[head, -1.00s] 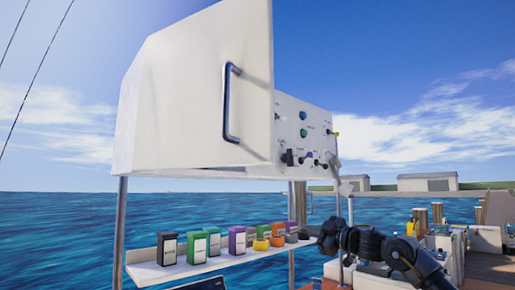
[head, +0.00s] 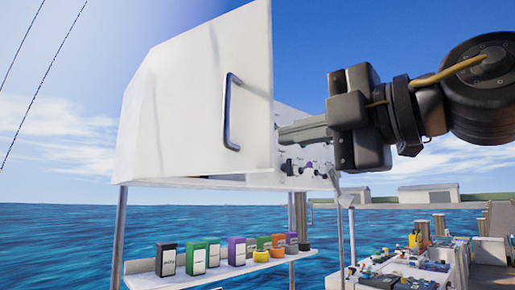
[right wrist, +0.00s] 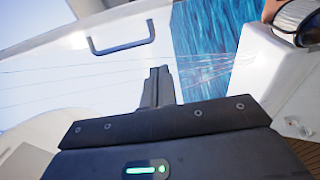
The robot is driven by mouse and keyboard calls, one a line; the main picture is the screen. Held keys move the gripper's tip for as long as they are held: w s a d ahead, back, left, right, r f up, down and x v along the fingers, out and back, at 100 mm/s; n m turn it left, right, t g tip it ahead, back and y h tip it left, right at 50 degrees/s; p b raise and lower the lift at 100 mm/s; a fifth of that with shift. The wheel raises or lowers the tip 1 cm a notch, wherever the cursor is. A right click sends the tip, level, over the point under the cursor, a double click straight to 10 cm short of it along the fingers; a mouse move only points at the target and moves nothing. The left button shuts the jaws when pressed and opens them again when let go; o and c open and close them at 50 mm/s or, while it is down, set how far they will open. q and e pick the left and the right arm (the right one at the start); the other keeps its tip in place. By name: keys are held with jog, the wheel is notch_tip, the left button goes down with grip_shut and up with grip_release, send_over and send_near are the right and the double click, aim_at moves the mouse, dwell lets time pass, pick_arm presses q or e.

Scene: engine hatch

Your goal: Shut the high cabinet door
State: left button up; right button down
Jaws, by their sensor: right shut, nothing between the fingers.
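The high white cabinet's door (head: 185,95) stands open in the head view, with a dark bar handle (head: 228,112) near its right edge. The control panel (head: 289,154) with knobs shows behind and right of the door. My right gripper (head: 287,131) comes in from the right, its shut, empty fingers pointing left at the door's free edge. I cannot tell whether the tips touch the door or lie behind it. In the right wrist view the shut fingers (right wrist: 159,84) are below the handle (right wrist: 122,37), apart from it. My left gripper is not in view.
A white shelf (head: 215,272) below the cabinet holds several coloured boxes and yellow rolls. Thin metal posts (head: 122,225) carry the cabinet. A cluttered table (head: 336,282) stands at lower right. Water lies behind, with open air left of the cabinet.

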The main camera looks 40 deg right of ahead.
aim_at(257, 149)
jog(key=w+p, duration=0.2)
jog(key=w, duration=0.1)
jog(key=w+d+p, duration=0.1)
jog(key=w+p, duration=0.1)
jog(key=w, duration=0.2)
jog(key=w+d+p, duration=0.1)
jog(key=w+p, duration=0.1)
jog(key=w, duration=0.1)
jog(key=shift+w+d+r, duration=0.15)
jog(key=shift+w, duration=0.1)
jog(key=shift+d+p, duration=0.35)
jog(key=shift+d, duration=0.15)
jog(key=shift+w+a, duration=0.1)
jog(key=shift+a, duration=0.25)
